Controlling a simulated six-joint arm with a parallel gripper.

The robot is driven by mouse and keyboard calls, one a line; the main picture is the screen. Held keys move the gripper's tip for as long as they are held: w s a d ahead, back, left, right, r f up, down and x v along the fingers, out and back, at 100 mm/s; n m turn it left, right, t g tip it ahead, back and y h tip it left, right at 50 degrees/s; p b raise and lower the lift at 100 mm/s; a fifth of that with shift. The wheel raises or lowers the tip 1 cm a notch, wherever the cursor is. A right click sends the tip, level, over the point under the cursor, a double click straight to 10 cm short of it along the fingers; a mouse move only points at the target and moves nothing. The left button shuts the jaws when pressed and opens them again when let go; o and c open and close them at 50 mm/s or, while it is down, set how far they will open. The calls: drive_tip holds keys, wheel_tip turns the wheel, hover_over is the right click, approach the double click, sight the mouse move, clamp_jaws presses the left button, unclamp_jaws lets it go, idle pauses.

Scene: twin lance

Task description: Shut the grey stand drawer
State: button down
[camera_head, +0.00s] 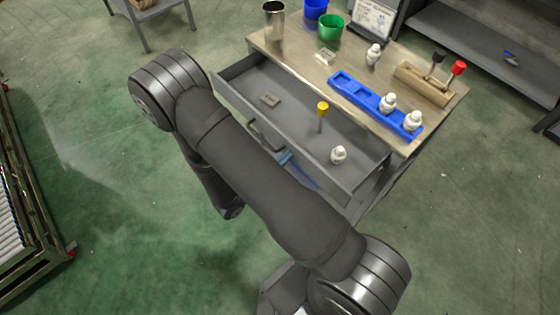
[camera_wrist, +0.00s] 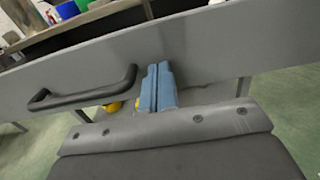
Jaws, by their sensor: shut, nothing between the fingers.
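The grey stand's drawer (camera_head: 325,182) is pulled out from under the worktop, its inside open to view. It holds a small grey block (camera_head: 270,100), a yellow-topped tool (camera_head: 322,110) and a white bottle (camera_head: 338,155). The drawer's grey front (camera_wrist: 215,50) fills the wrist view, with a dark bar handle (camera_wrist: 85,95) on it. My gripper (camera_wrist: 155,70) is shut and empty, its blue fingertips at the front panel, right of the handle. I cannot tell whether they touch it. In the head view my gripper (camera_head: 286,158) is partly hidden by my arm.
The worktop (camera_head: 290,60) carries a blue tray (camera_head: 345,84) with white bottles, a metal cup (camera_head: 273,20), a green bin (camera_head: 331,27), a blue bin (camera_head: 315,8) and a wooden block (camera_head: 422,85) with tools. A roller rack (camera_head: 20,215) stands far left. Open floor lies left of the drawer.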

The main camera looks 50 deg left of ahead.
sight(325, 132)
drive_tip(key=w, duration=1.7)
drive_tip(key=shift+w+d, duration=0.1)
drive_tip(key=shift+w, duration=1.05)
drive_tip(key=shift+w+r, duration=0.1)
drive_tip(key=shift+r, duration=0.05)
drive_tip(key=s, duration=1.4)
drive_tip(key=shift+s, duration=0.35)
drive_tip(key=w, duration=1.3)
drive_tip(key=shift+w, duration=0.45)
drive_tip(key=shift+s, duration=0.1)
